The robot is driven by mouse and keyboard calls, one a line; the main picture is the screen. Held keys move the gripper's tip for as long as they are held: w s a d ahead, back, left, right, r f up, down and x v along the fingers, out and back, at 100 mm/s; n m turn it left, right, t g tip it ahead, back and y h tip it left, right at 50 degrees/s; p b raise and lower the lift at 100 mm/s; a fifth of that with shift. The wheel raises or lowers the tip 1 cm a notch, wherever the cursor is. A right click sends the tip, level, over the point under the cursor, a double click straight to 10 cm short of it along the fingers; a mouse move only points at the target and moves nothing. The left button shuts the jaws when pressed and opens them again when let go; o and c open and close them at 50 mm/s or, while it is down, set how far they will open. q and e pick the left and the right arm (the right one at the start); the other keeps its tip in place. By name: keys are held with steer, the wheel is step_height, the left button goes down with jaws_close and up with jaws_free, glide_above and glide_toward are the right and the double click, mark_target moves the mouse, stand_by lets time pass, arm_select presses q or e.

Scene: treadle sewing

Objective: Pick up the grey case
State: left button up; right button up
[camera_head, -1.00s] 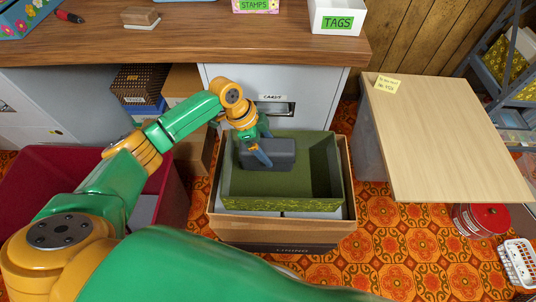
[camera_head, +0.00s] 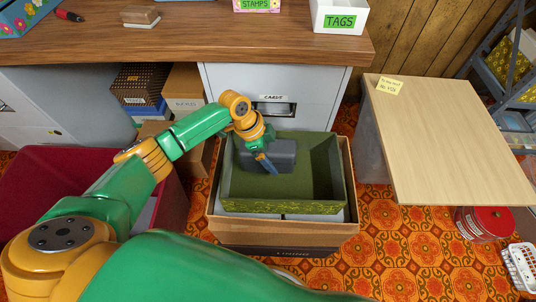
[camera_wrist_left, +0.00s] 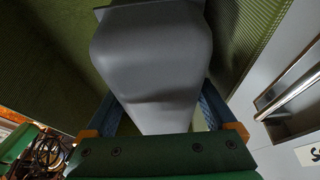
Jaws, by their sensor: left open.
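The grey case (camera_head: 284,150) is inside the olive-green bin (camera_head: 318,180), near its back wall. My left gripper (camera_head: 266,163) reaches down over the case in the head view. In the left wrist view the case (camera_wrist_left: 150,60) fills the middle, with one blue finger on each side of it. The left gripper (camera_wrist_left: 160,108) is open around the case; whether a finger touches it I cannot tell. The gripper hides part of the case in the head view. My right gripper is not in view.
The green bin sits in a cardboard box (camera_head: 265,233) on the patterned floor. A grey drawer cabinet (camera_head: 325,88) stands right behind. A maroon bin (camera_head: 50,165) is left, a pale wooden tabletop (camera_head: 450,140) right. A wooden counter (camera_head: 190,45) runs along the back.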

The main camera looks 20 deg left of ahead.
arm_select(q)
steer(key=shift+r, duration=0.1)
jaws_close()
